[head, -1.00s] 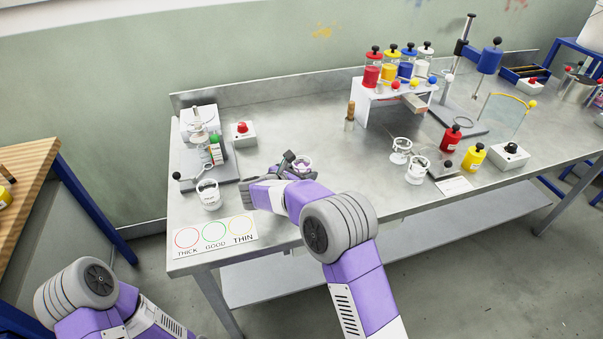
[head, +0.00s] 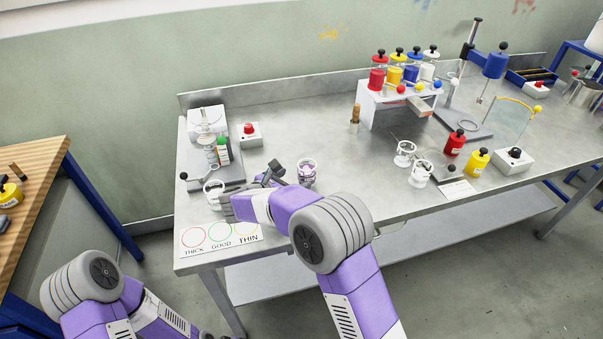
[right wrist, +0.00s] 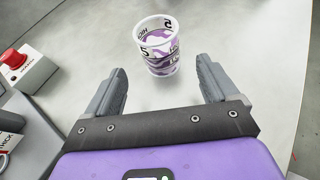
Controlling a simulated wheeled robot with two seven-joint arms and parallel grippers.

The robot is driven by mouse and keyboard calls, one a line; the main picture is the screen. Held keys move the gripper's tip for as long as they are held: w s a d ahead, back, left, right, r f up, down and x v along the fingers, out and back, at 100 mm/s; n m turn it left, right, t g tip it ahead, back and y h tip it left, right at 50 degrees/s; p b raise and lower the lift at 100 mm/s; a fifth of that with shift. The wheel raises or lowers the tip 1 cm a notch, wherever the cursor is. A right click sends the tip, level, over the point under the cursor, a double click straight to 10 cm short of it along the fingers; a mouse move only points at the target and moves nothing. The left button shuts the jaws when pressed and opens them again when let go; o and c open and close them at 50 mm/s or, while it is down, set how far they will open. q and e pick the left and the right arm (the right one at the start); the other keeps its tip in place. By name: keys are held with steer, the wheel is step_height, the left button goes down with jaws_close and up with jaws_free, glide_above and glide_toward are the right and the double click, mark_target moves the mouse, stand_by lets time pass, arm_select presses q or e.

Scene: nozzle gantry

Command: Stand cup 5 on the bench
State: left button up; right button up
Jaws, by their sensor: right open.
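Cup 5 (head: 306,173) stands upright on the steel bench (head: 330,140), just right of my right gripper (head: 273,174) in the head view. In the right wrist view, cup 5 (right wrist: 161,55) is white with purple patches and shows the number 5 near its rim. My right gripper (right wrist: 161,72) is open and empty. The cup stands just beyond its fingertips, apart from both fingers. My left arm shows at the lower left of the head view, but its gripper is not visible.
A red-button box (head: 249,134) and a grey stand (head: 228,173) are to the left. A white cup (head: 214,193) is partly behind my arm. The THICK/GOOD/THIN card (head: 208,246) lies at the front edge. Two white cups (head: 404,153) (head: 420,173) stand to the right.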

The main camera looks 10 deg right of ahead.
steer(key=shift+p+v, duration=0.3)
steer(key=shift+v, duration=1.8)
